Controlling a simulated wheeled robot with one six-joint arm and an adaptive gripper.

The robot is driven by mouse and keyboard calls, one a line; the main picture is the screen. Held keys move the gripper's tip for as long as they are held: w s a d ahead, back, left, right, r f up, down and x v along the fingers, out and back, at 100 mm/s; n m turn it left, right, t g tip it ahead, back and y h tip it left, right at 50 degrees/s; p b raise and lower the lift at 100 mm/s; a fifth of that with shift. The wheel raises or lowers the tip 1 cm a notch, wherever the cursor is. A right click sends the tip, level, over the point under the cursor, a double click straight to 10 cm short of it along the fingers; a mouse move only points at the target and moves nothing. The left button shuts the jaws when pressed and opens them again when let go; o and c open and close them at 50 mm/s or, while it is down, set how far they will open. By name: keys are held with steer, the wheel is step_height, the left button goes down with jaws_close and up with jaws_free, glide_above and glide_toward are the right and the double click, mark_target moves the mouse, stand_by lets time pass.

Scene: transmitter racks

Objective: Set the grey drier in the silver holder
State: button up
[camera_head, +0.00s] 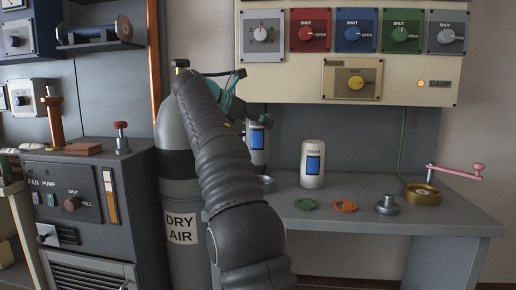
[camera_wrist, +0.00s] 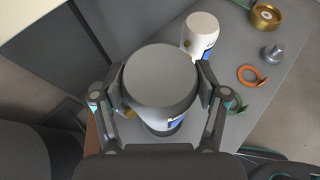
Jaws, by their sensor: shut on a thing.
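The grey drier (camera_wrist: 160,78), a canister with a blue label, is between the two fingers of my gripper (camera_wrist: 163,88), which is shut on it. In the head view the drier (camera_head: 258,141) is upright at the back of the bench, partly hidden behind my arm. A low silver round piece (camera_head: 267,183), possibly the silver holder, shows below the drier and is mostly hidden by my arm. I cannot tell whether the drier touches it. My gripper's fingers are largely hidden in the head view.
A white canister (camera_head: 313,164) with a blue label stands right of the drier. The DRY AIR cylinder (camera_head: 180,210) stands left.

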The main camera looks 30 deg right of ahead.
mark_target(248, 143)
steer(key=shift+f+b, duration=0.35)
steer(key=shift+f, duration=3.5)
steer(key=o, duration=1.8)
steer(key=shift+a+r, duration=0.2)
steer(key=shift+r, duration=0.05)
steer(key=v, duration=0.7)
steer(key=shift+s+p, duration=0.1)
steer(key=shift+p, duration=0.25)
steer(key=shift+f, duration=0.1)
